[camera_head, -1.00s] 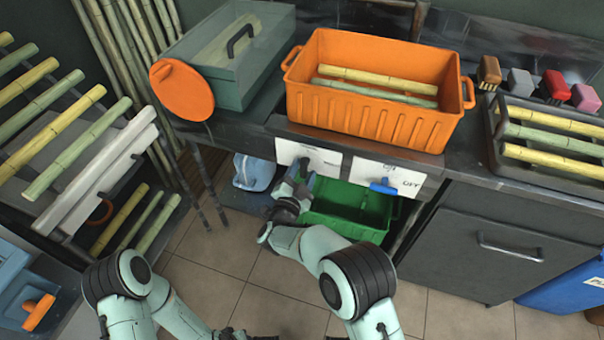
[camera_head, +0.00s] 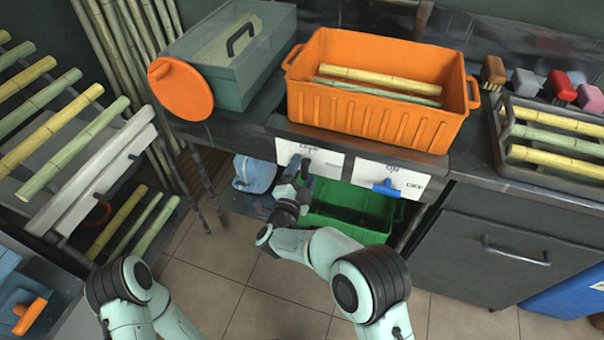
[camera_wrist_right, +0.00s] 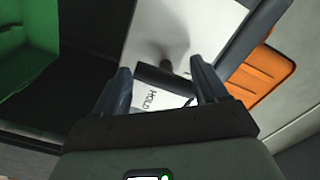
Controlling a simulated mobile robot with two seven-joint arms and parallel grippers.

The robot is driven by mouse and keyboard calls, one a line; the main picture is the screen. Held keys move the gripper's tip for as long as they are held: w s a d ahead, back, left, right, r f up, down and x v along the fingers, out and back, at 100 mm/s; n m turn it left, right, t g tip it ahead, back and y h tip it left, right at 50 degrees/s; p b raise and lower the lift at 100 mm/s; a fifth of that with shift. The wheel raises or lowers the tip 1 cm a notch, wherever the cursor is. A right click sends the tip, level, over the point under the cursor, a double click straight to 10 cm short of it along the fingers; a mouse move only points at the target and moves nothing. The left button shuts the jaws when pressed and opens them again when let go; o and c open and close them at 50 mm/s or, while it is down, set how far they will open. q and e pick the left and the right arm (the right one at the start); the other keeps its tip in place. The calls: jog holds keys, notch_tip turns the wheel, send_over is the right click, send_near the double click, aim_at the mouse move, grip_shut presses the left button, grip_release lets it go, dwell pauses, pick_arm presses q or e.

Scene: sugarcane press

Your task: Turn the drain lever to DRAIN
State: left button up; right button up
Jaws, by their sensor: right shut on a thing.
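The drain lever (camera_head: 304,164) is a dark handle on the left white label plate (camera_head: 325,162), under the front edge of the counter. My right gripper (camera_head: 301,178) is at the lever and covers part of it. In the right wrist view the dark lever (camera_wrist_right: 163,80) lies between the two fingers of my right gripper (camera_wrist_right: 160,91), which is shut on it. The word HOLD shows on the white plate (camera_wrist_right: 178,30) close to the fingertips. My left arm shows at the lower left of the head view, and its gripper is out of frame.
A blue lever (camera_head: 385,188) sits on the ON/OFF plate (camera_head: 407,178) just right. A green bin (camera_head: 350,208) is below, behind my right forearm. An orange crate (camera_head: 375,112) with canes stands above on the counter. A cane rack (camera_head: 70,190) is at left.

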jog(key=shift+w+d+r, duration=0.15)
jog(key=shift+d+r, duration=0.15)
jog(key=shift+r, duration=0.3)
jog(key=o, duration=0.9)
jog(key=shift+o, duration=0.6)
jog(key=shift+f, duration=0.2)
pick_arm(q)
jog(key=shift+r, duration=0.1)
pick_arm(e)
jog(key=shift+s+a, duration=0.15)
jog(key=shift+s, duration=0.05)
pick_arm(q)
jog(key=w+r+t+p, duration=0.2)
jog(key=w+r, duration=0.2)
jog(key=w, duration=0.1)
jog(key=shift+w+d+r+p, duration=0.3)
jog(key=shift+d+p, duration=0.1)
jog(key=shift+d, duration=0.05)
pick_arm(e)
jog(key=v, duration=1.3)
jog(key=shift+s+f, duration=0.1)
